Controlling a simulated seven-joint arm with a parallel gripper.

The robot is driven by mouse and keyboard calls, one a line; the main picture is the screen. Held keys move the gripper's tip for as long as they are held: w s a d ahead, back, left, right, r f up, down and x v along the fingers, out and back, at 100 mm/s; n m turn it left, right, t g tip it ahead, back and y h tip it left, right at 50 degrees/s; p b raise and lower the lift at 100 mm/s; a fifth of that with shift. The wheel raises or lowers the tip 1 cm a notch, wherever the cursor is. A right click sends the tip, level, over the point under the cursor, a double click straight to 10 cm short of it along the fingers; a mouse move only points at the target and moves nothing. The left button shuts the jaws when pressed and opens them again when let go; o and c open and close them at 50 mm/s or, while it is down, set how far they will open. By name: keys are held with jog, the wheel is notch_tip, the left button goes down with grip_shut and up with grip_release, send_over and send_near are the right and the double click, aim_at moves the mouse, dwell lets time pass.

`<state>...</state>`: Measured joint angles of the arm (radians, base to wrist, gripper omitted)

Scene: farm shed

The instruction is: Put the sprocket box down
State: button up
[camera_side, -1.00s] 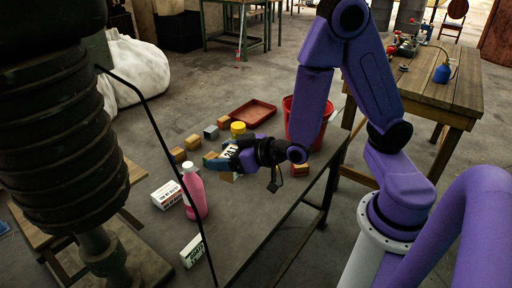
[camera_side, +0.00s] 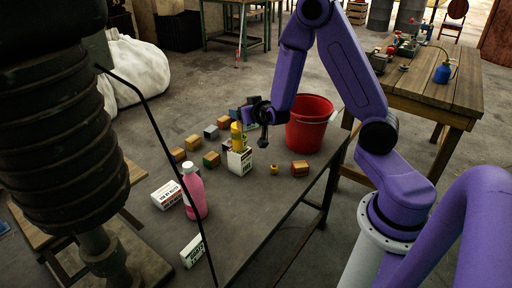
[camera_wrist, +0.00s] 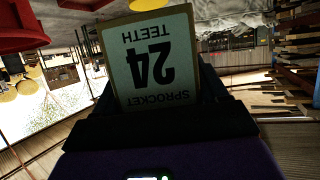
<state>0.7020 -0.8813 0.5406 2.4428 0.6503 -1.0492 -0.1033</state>
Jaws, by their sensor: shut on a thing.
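My gripper (camera_side: 252,112) is shut on the sprocket box and holds it above the table near the red bucket. In the wrist view the sprocket box (camera_wrist: 158,62) fills the upper middle between my jaws, its pale label reading "SPROCKET 24 TEETH" upside down. In the side view the box is small and dark beside my gripper, so its height above what lies below is hard to tell.
A red bucket (camera_side: 308,128) stands right of my gripper. A yellow bottle (camera_side: 237,138), a white box (camera_side: 240,161), a pink bottle (camera_side: 194,192) and several small blocks stand on the dark table (camera_side: 240,215). A small block (camera_side: 300,168) lies near its right edge. The table's front is fairly clear.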

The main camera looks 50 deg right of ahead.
jog(key=s+d+m+g+h, duration=0.1)
jog(key=d+m+g+h, duration=0.25)
jog(key=d, duration=1.05)
notch_tip(320, 180, down, 11)
jog(key=shift+m+t+h, duration=0.35)
jog(key=shift+t, duration=0.1)
jog(key=w+d+f, duration=0.2)
jog(key=w+f, duration=0.1)
jog(key=w, duration=0.1)
jog(key=w+d+f, duration=0.2)
jog(key=w+f, duration=0.1)
jog(key=w, duration=0.1)
jog(key=w+d+f, duration=0.2)
jog(key=w+f, duration=0.1)
jog(key=w, duration=0.1)
jog(key=shift+d+f, duration=0.1)
jog(key=shift+f, duration=0.2)
jog(key=shift+w+f, duration=0.1)
jog(key=shift+f, duration=1.55)
jog(key=shift+f, duration=0.15)
jog(key=o, duration=1.1)
